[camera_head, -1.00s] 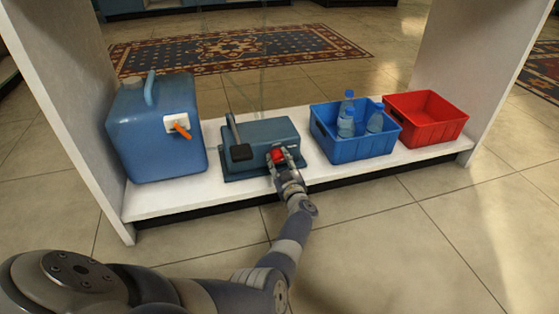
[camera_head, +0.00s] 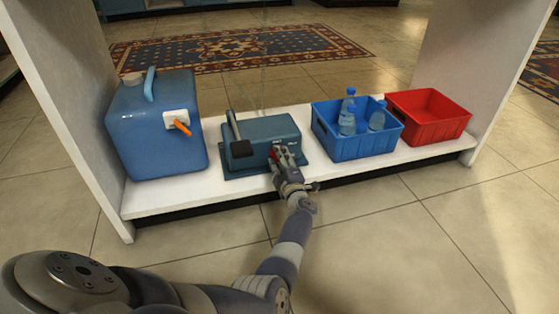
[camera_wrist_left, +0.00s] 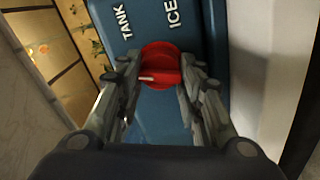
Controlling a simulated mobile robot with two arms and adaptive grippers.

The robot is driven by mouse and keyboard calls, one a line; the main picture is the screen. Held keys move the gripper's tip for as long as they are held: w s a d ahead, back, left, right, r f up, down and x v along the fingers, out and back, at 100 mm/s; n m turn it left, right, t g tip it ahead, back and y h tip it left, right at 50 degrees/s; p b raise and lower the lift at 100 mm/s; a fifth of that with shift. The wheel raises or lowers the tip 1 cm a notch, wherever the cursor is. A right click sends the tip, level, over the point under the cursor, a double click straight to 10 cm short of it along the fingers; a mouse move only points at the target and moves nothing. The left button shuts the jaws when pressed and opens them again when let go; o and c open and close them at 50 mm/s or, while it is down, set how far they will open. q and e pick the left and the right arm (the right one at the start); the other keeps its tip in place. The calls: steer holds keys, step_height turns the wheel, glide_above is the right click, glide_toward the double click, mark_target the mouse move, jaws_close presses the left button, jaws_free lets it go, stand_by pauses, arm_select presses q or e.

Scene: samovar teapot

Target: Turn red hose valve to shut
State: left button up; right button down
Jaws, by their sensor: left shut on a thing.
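The red hose valve is a round red knob (camera_wrist_left: 160,62) with a raised grip bar and a white pointer mark on the bar, pointing left in the left wrist view. It sits on the front of a blue box (camera_head: 262,131) on the low white shelf. In the head view, only a bit of red shows behind my fingers. My left gripper (camera_head: 285,156) reaches the box front. In the left wrist view, its two fingers (camera_wrist_left: 160,82) stand on either side of the knob's bar, closed on it. My right gripper is not in view.
A black-ended lever (camera_head: 240,148) stands on the box's left. A blue tank (camera_head: 150,140) with an orange tap (camera_head: 182,127) is further left. A blue crate (camera_head: 355,145) with bottles and a red crate (camera_head: 430,132) stand right. White side panels bound the shelf.

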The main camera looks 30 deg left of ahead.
arm_select(q)
steer(key=shift+n+b, duration=0.45)
steer(key=shift+n, duration=1.25)
steer(key=o, duration=1.1)
